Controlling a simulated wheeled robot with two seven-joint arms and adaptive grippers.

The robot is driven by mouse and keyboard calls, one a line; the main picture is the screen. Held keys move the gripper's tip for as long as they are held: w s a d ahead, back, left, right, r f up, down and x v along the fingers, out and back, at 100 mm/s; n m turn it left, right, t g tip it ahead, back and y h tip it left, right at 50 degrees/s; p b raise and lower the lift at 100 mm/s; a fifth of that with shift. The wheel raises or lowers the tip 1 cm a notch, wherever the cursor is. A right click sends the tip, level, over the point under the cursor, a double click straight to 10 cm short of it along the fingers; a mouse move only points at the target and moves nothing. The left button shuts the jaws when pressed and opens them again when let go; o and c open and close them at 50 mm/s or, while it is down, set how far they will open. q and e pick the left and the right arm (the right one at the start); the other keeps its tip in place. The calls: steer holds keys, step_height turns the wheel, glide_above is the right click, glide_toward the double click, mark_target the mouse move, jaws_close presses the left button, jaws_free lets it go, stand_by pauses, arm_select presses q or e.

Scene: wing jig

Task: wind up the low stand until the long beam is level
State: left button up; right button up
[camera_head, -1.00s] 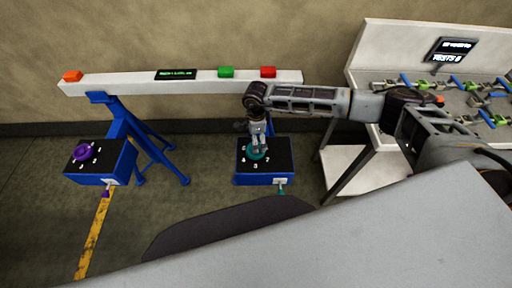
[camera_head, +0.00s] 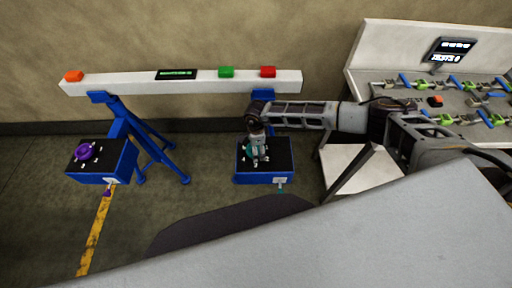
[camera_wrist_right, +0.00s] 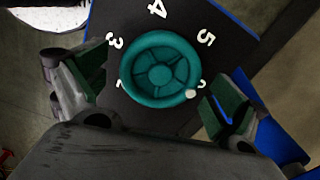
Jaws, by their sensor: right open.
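The long white beam (camera_head: 200,84) lies across two blue stands: the left stand (camera_head: 128,135) shows its legs, and the right one is largely hidden by my arm. A purple handwheel (camera_head: 84,152) is on the left black-topped blue box (camera_head: 96,178). A teal handwheel (camera_wrist_right: 158,68) is on the right blue box (camera_head: 262,178), with numbers around it. My right gripper (camera_head: 257,162) is at the teal wheel. In the right wrist view my right gripper (camera_wrist_right: 155,90) is open, with fingers on either side of the wheel and gaps between. My left gripper is out of view.
A workbench (camera_head: 372,60) with clamps and a screen stands at the right.

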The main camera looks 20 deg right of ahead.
steer(key=shift+c, duration=0.4)
steer(key=c, duration=1)
steer(key=shift+o, duration=0.2)
steer(key=shift+m, duration=0.4)
steer(key=m+b, duration=0.1)
steer(key=m, duration=0.3)
steer(key=shift+m, duration=0.3)
steer(key=shift+m+b, duration=0.6)
steer(key=shift+m, duration=2.6)
